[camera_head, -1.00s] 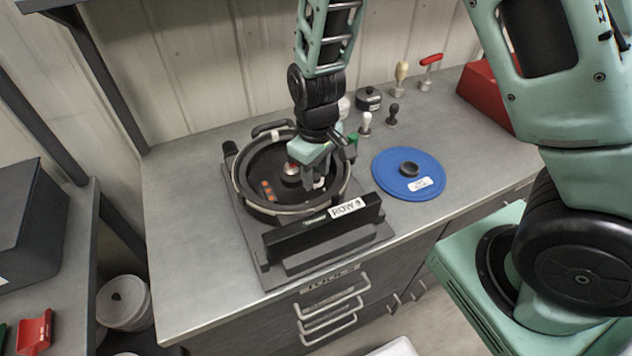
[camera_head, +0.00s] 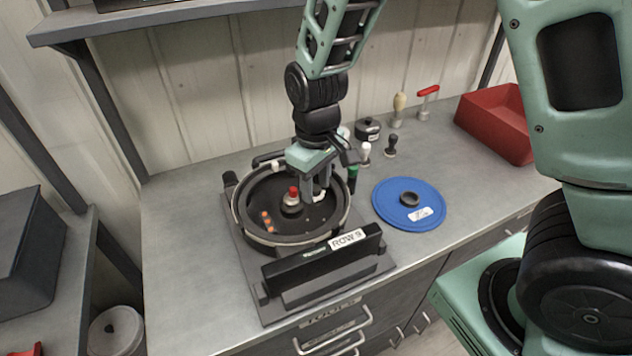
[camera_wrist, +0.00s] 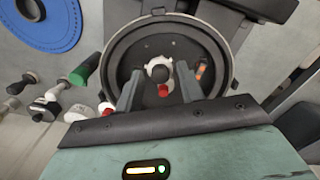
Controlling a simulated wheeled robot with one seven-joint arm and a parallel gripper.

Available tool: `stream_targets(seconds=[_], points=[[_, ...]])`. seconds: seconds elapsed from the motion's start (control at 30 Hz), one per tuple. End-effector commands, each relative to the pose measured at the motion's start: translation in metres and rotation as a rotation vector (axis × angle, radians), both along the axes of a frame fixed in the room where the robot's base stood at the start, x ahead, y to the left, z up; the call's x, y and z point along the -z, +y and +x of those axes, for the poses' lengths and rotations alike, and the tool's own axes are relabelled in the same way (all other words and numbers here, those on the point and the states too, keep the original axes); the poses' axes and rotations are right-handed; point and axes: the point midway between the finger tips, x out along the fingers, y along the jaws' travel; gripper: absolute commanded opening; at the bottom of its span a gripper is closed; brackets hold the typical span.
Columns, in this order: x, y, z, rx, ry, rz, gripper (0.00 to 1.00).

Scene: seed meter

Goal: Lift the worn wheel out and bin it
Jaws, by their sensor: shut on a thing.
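The round black meter housing (camera_head: 245,222) with a pale rim sits open on the bench. A pale hub with a red top (camera_head: 293,200) stands inside it. My gripper (camera_head: 318,195) points down over the housing, just right of that hub in the head view. In the wrist view its fingers (camera_wrist: 160,74) are spread apart around a small pale round piece with a dark centre (camera_wrist: 160,67), which I take for the worn wheel. A red part shows just below it. The fingers mostly hide the held piece in the head view.
A blue disc (camera_head: 385,207) lies right of the housing. Small hand tools (camera_head: 392,145) and a black pot (camera_head: 368,130) stand behind. A red open bin (camera_head: 497,125) is at the back right. A black ROW 9 bar (camera_head: 310,260) crosses the housing's front.

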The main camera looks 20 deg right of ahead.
Motion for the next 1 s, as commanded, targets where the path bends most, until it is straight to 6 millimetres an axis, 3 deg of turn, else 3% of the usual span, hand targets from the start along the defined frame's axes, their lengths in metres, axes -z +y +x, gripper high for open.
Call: stream_targets(seconds=[1.0], points=[[-0.051, 0.0, 0.0, 0.0, 0.0, 0.0, 0.17]])
